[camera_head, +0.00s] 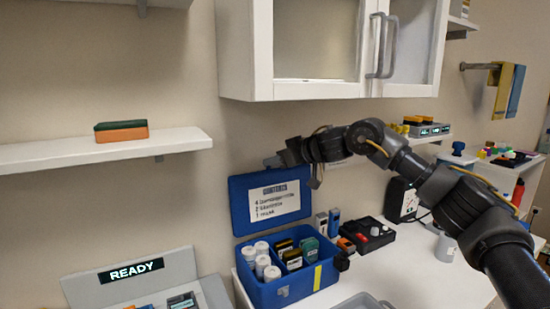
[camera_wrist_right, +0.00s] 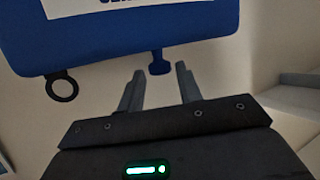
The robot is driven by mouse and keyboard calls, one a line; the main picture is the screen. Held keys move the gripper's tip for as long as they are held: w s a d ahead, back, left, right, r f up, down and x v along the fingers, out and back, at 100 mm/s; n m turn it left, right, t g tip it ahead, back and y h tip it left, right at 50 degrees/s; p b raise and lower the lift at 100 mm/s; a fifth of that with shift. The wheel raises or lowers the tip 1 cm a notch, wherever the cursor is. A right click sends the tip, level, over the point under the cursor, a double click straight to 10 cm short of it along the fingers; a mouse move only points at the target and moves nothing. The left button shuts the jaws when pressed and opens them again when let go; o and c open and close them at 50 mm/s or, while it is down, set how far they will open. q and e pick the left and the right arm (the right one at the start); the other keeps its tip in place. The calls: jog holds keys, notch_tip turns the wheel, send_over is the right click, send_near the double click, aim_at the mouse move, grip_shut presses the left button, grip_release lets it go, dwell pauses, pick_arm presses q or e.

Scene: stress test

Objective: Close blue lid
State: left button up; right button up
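The blue lid (camera_head: 236,203) stands open, upright at the back of the blue box (camera_head: 298,292), with a white "CONTENTS" label on its inner face. The box holds white capped bottles (camera_head: 262,262), dark cartons and a teal item. My right gripper (camera_head: 270,162) is at the lid's top edge in the head view. In the right wrist view the lid (camera_wrist_right: 215,25) fills the top, and its small blue tab (camera_wrist_right: 158,64) lies just beyond and between the parted fingertips (camera_wrist_right: 159,72). The fingers are open and hold nothing. My left gripper is not in view.
A white wall cabinet (camera_head: 290,90) hangs above my right arm. A shelf (camera_head: 100,152) with a green-and-orange sponge (camera_head: 121,131) is at left. A "READY" display (camera_head: 132,270) stands left of the box. A black device (camera_head: 368,234) sits right of it. The counter's right front (camera_head: 440,285) is clear.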

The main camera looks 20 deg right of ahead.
jog(key=shift+w+a+f, duration=0.2)
jog(key=shift+w, duration=0.15)
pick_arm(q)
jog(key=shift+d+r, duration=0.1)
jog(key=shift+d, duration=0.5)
pick_arm(e)
jog(key=shift+c, duration=0.3)
grip_shut()
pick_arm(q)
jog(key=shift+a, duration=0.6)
pick_arm(e)
jog(key=shift+s, duration=0.1)
